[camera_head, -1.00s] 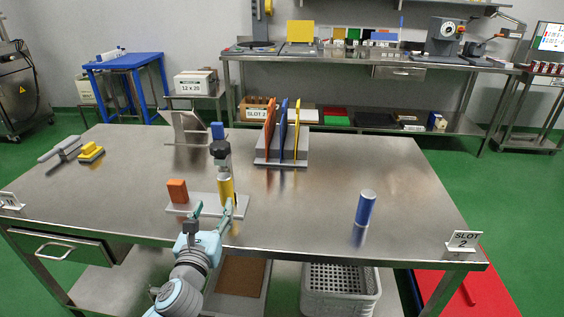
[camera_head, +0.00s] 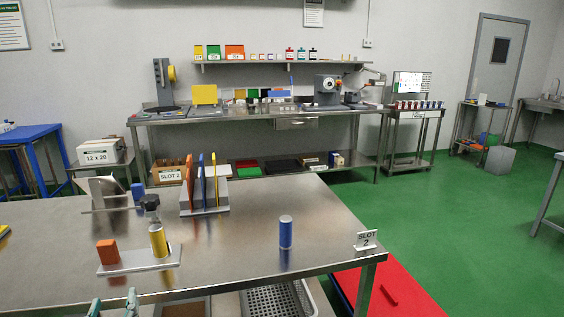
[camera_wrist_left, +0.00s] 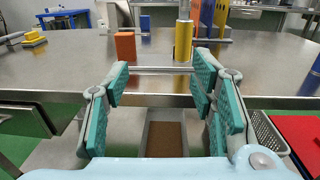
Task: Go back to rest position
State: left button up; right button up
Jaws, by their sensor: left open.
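My left gripper (camera_head: 114,306) shows at the bottom edge of the head view, in front of the table's near edge. In the left wrist view its teal finger pads (camera_wrist_left: 163,95) stand wide apart with nothing between them. Beyond them on the table are an orange block (camera_wrist_left: 125,46) and a yellow cylinder (camera_wrist_left: 184,40). In the head view the orange block (camera_head: 107,252) and yellow cylinder (camera_head: 158,241) stand on a pale plate (camera_head: 140,260), apart from the gripper. My right gripper is in neither view.
A perforated crate (camera_head: 270,301) sits below. Green floor (camera_head: 440,225) is free at the right.

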pick_arm(q)
jog(key=s+a+f+n+g+h+p, duration=0.1)
jog(key=s+f+n+g, duration=0.2)
jog(key=f+n, duration=0.85)
jog(key=s+a+f+n+g+h+p, duration=0.1)
jog(key=s+f+n+g+h+p, duration=0.15)
jog(key=f+n, duration=0.9)
jog(key=s+d+f+n+g+p, duration=0.25)
jog(key=s+f+n+g, duration=0.2)
jog(key=s+f, duration=1)
jog(key=s+d+f+n+g+p, duration=0.1)
jog(key=s+d+f, duration=0.1)
jog(key=s, duration=0.4)
jog(key=s+d+f+n+g+h+p, duration=0.1)
jog(key=s+d+f+g, duration=0.1)
jog(key=s+d, duration=0.3)
jog(key=s+d+f+n+g+h+p, duration=0.1)
jog(key=s+d+f+n+g+p, duration=0.1)
jog(key=s, duration=0.6)
jog(key=shift+s+d+f, duration=0.25)
jog(key=shift+d+f, duration=0.2)
jog(key=shift+d, duration=0.3)
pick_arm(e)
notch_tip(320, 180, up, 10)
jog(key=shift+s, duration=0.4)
